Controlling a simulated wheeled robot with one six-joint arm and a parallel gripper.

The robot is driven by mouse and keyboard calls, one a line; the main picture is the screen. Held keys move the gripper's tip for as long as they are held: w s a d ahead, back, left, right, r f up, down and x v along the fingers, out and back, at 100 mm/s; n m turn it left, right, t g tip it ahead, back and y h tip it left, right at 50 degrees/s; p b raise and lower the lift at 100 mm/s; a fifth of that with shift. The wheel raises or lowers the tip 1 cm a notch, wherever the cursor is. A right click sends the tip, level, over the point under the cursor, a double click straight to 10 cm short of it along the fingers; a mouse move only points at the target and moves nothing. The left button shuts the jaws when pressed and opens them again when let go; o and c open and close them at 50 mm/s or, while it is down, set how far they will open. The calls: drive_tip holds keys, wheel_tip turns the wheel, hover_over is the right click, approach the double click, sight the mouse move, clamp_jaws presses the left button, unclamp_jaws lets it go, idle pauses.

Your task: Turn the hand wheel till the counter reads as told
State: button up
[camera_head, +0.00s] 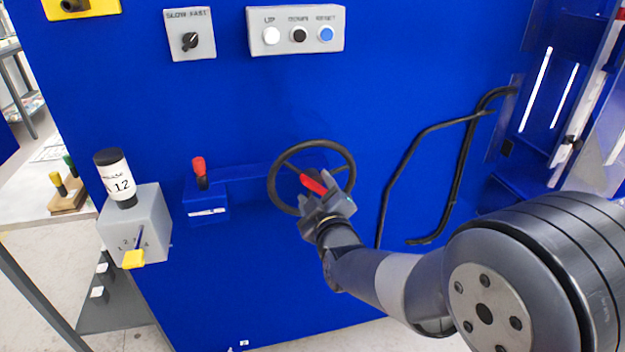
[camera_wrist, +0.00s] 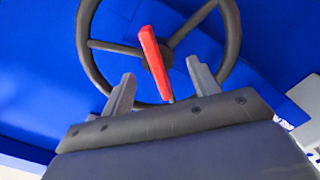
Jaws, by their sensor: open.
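The black hand wheel (camera_head: 273,178) with thin spokes stands on the blue machine panel, and my gripper partly covers its lower right in the head view. A red handle (camera_head: 313,184) sticks out from the wheel toward my gripper. In the wrist view the hand wheel (camera_wrist: 88,62) fills the top, and the red handle (camera_wrist: 154,60) stands between the two fingers. My gripper (camera_head: 326,200) is open; its fingers (camera_wrist: 160,88) are apart on both sides of the handle's lower end, with gaps showing. I cannot make out a counter reading in either view.
A grey button box (camera_head: 296,45) and a SLOW FAST switch (camera_head: 190,49) sit above the wheel. A red-knobbed lever (camera_head: 198,170) is to the left. A grey box (camera_head: 155,213) with a yellow handle stands farther left. Black bent bars (camera_head: 410,150) run at the right of the wheel.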

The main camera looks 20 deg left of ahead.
drive_tip(key=shift+x, duration=1.95)
drive_tip(key=shift+c, duration=0.2)
clamp_jaws()
